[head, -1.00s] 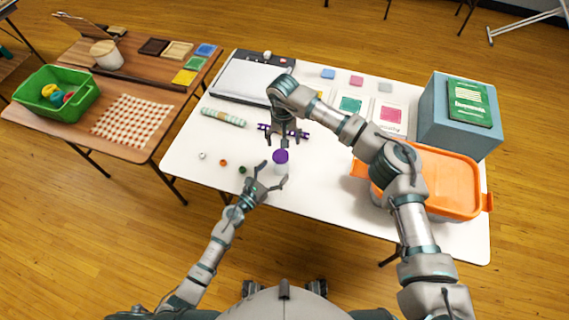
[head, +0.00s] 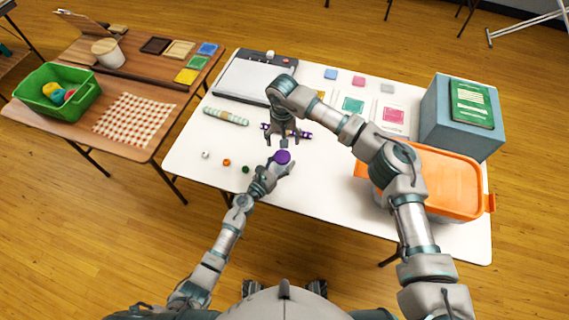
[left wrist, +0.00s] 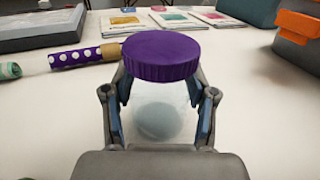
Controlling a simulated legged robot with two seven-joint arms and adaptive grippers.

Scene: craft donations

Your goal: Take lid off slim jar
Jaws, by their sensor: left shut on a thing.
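The slim jar has a ribbed purple lid (head: 282,157), which also shows large in the left wrist view (left wrist: 160,54). Its clear body (left wrist: 152,112) is below the lid, with a pale round shape inside. My left gripper (head: 277,168) is shut on the jar body, one finger on each side, below the lid. The lid is on the jar, and the jar looks upright. My right gripper (head: 283,140) looks open and empty, pointing down just beyond the lid in the head view. The left wrist view does not show it.
A purple dotted roll (left wrist: 84,57) lies behind the jar. A patterned green roll (head: 225,116) and several small caps (head: 226,162) lie left on the white table (head: 330,185). An orange-lidded bin (head: 440,185) and a blue box (head: 440,120) stand right.

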